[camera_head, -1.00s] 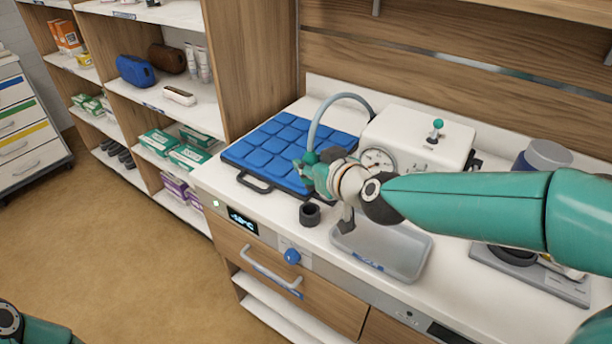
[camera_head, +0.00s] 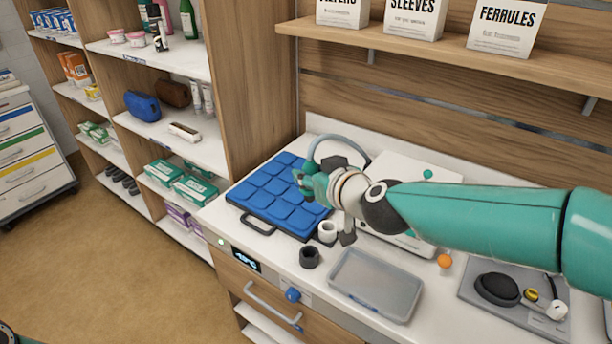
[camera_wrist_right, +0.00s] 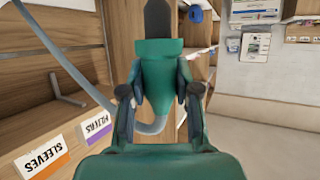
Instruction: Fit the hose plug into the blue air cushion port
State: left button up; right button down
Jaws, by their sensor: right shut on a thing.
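The blue air cushion (camera_head: 265,197), a quilted pad, lies on the white counter, its black handle at the front edge. My right gripper (camera_head: 309,183) is over the cushion's right side, closed on the green hose plug. In the right wrist view, my fingers (camera_wrist_right: 160,98) flank the green plug body (camera_wrist_right: 158,62), which has a dark tip. The grey hose (camera_wrist_right: 70,62) loops behind it, and it also arcs behind the gripper in the head view (camera_head: 338,139). I cannot make out the cushion port. My left gripper is out of view; only a sliver of that arm shows.
A black cup (camera_head: 309,257) and a white cup (camera_head: 327,231) stand in front of the cushion. A clear tray (camera_head: 372,286) is to their right. A white machine (camera_head: 385,175) is partly behind my right arm. A grey tray (camera_head: 535,318) holds small items.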

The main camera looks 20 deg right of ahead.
jog(key=shift+f+b, duration=5.95)
jog(key=shift+f, duration=0.65)
jog(key=shift+w+d+f+b, duration=0.1)
jog(key=shift+w+d+b, duration=0.65)
jog(key=shift+w+d, duration=0.6)
jog(key=shift+w+d+b, duration=0.75)
jog(key=shift+w+d, duration=0.3)
jog(key=shift+d, duration=0.5)
jog(key=shift+w+d+f+b, duration=0.35)
jog(key=shift+f+b, duration=0.15)
jog(key=shift+b, duration=0.3)
jog(key=shift+w+d+f+b, duration=0.3)
jog(key=shift+f+b, duration=0.2)
jog(key=shift+b, duration=0.25)
jog(key=shift+f+b, duration=1.95)
jog(key=shift+b, duration=0.05)
jog(key=c, duration=0.8)
grip_release()
jog(key=shift+o, duration=0.2)
jog(key=shift+s, duration=0.15)
